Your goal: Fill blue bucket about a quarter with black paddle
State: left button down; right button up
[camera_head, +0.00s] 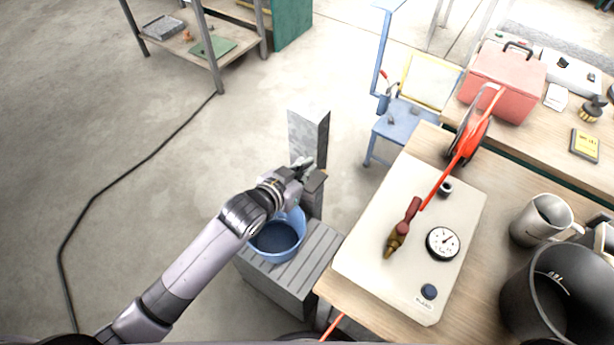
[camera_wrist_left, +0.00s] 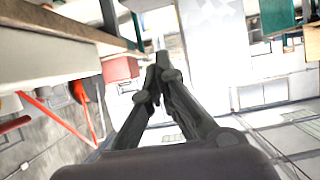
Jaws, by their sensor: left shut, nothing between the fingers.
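The blue bucket (camera_head: 297,222) stands upright on a grey slatted box (camera_head: 318,246), partly covered by my left arm. Its inside looks dark blue; I cannot tell whether it holds liquid. A grey post (camera_head: 308,133) rises behind it. A small dark flat piece (camera_head: 317,181), perhaps the black paddle, sits at the post beside my left gripper (camera_head: 307,166). The gripper is above the bucket's far rim; I cannot tell whether it touches the dark piece. In the left wrist view my left gripper (camera_wrist_left: 158,68) is shut and empty. My right gripper is not in view.
A wooden table with a pale board (camera_head: 385,222) stands at right, bearing a spray nozzle (camera_head: 398,238), a gauge (camera_head: 443,243) and a black pot (camera_head: 552,300). A blue chair (camera_head: 408,121) is behind. A cable (camera_head: 130,168) crosses the open floor at left.

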aim_at(307, 188)
pick_arm(q)
notch_tip(307, 188, down, 3)
jog(key=shift+w+d+f+p, duration=0.1)
jog(key=shift+f+p, duration=0.05)
jog(key=shift+p, duration=0.25)
jog(key=shift+f, duration=0.55)
jog(key=f+b, duration=0.1)
jog(key=s+f+t+h+b, duration=0.1)
jog(key=b, duration=0.1)
jog(key=a+f+t+b, duration=0.1)
jog(key=b, duration=0.1)
jog(key=shift+s+f, duration=0.3)
jog(key=shift+f, duration=0.1)
jog(key=shift+s+a+f, duration=0.1)
jog(key=shift+f, duration=0.1)
dwell(5.8)
